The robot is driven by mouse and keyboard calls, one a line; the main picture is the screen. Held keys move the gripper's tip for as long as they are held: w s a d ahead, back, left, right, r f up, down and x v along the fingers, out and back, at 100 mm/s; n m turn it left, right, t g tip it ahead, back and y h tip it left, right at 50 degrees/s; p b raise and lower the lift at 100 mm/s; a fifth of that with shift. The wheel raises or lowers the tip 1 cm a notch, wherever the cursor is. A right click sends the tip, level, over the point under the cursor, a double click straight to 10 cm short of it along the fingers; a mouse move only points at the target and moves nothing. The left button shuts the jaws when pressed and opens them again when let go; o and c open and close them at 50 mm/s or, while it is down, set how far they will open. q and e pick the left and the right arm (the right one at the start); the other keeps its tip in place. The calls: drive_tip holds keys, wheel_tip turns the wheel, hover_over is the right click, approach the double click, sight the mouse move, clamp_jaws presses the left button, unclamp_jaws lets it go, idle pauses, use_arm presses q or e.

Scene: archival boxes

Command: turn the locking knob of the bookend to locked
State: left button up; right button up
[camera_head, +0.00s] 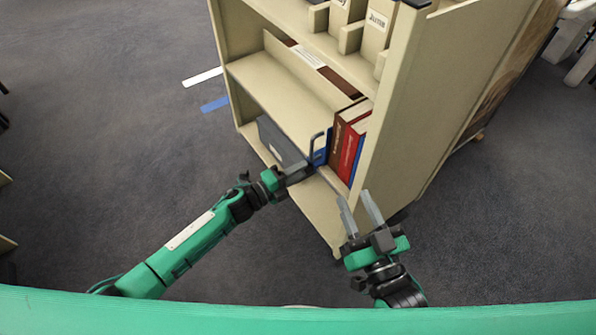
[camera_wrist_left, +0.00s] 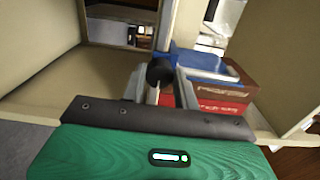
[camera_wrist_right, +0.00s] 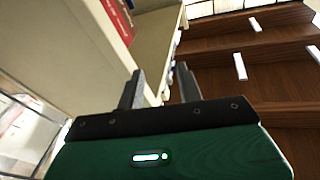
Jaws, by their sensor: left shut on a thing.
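In the head view my left gripper (camera_head: 303,172) is at the shelf's front edge and hides the knob. I cannot tell the knob's lock position. My right gripper (camera_head: 358,208) is open and empty, in front of the cart's right end; its spread fingers show in the right wrist view (camera_wrist_right: 158,80).
A brown book (camera_head: 343,136) and a red book (camera_head: 352,145) stand right of the bookend, near the cart's end panel (camera_head: 405,120). Labelled boxes (camera_head: 376,28) stand on the upper shelf. A dark grey item (camera_head: 280,143) is lower down.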

use_arm(q)
drive_tip(key=o, duration=1)
drive_tip(key=p+v, duration=0.1)
drive_tip(key=v, duration=1.3)
drive_tip(key=shift+p, duration=0.3)
use_arm(e)
drive_tip(key=s+a+f+g, duration=0.1)
drive_tip(key=s+f+g, duration=0.2)
drive_tip(key=f, duration=0.4)
drive_tip(key=shift+s+a+g, duration=0.15)
drive_tip(key=shift+a+g, duration=0.25)
drive_tip(key=shift+g, duration=0.4)
drive_tip(key=shift+f, duration=0.1)
